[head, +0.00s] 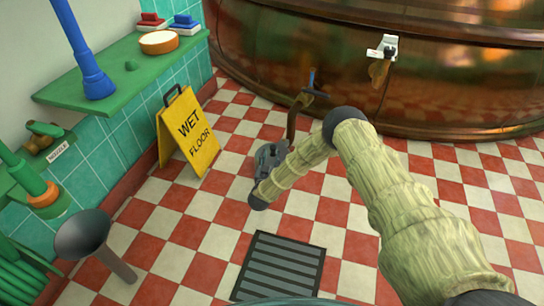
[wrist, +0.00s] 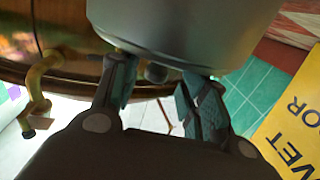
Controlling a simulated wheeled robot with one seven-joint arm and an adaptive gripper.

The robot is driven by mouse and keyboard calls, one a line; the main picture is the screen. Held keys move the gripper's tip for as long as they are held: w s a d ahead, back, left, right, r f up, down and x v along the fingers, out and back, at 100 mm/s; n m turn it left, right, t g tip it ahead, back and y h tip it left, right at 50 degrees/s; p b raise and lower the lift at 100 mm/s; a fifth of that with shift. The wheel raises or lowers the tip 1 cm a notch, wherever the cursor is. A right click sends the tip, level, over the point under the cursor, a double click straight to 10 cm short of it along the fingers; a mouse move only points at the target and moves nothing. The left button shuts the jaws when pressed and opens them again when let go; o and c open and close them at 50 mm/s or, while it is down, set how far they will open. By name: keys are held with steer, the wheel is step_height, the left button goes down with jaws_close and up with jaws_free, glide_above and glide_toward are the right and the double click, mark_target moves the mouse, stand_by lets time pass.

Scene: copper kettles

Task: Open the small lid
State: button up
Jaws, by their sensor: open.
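The large copper kettle (head: 440,80) stands at the back in the head view, its curved wall meeting the floor. No small lid can be made out for certain. A white fitting with a brass handle (head: 380,68) sits on the kettle's wall. My gripper (head: 270,155) is low in front of the kettle, apart from that fitting. In the wrist view my gripper (wrist: 157,72) has its two fingers apart with nothing gripped. A smooth grey rounded body (wrist: 185,28) fills the top there; I cannot tell what it is.
A brown pipe with a blue handle (head: 295,112) rises just beyond my gripper. A yellow wet-floor sign (head: 189,132) stands to its left. A green shelf (head: 130,68), a grey funnel (head: 82,235) and a floor grate (head: 280,267) lie left and nearer. Checkered floor is open at right.

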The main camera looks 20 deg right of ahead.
mark_target(272, 152)
steer(key=shift+b+x, duration=0.65)
steer(key=shift+x, duration=1.25)
jaws_close()
